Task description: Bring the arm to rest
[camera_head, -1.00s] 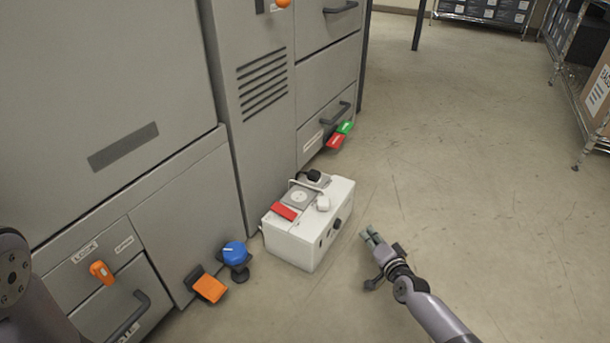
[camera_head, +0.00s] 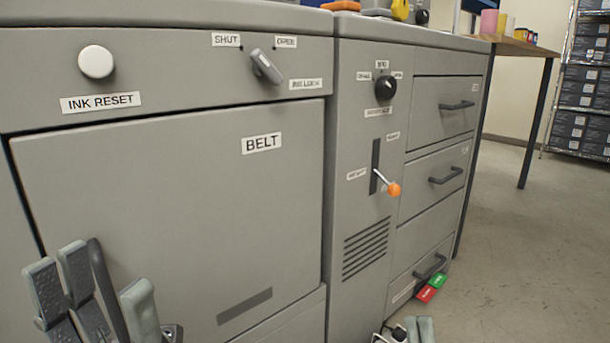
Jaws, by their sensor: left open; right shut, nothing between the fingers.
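My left gripper (camera_head: 95,297) is in the lower left of the head view, in front of the grey machine's belt door (camera_head: 170,200). Its fingers are spread apart, with nothing seen between them. My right gripper (camera_head: 421,328) shows only as fingertips at the bottom edge, right of centre. The fingertips are close together and hold nothing that I can see. The rest of the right arm is out of the picture.
The machine has an ink lock knob (camera_head: 266,67), a black dial (camera_head: 385,88) and an orange-tipped lever (camera_head: 393,189). Red and green tags (camera_head: 431,288) hang low by the bottom drawer. Open floor (camera_head: 520,260) lies to the right.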

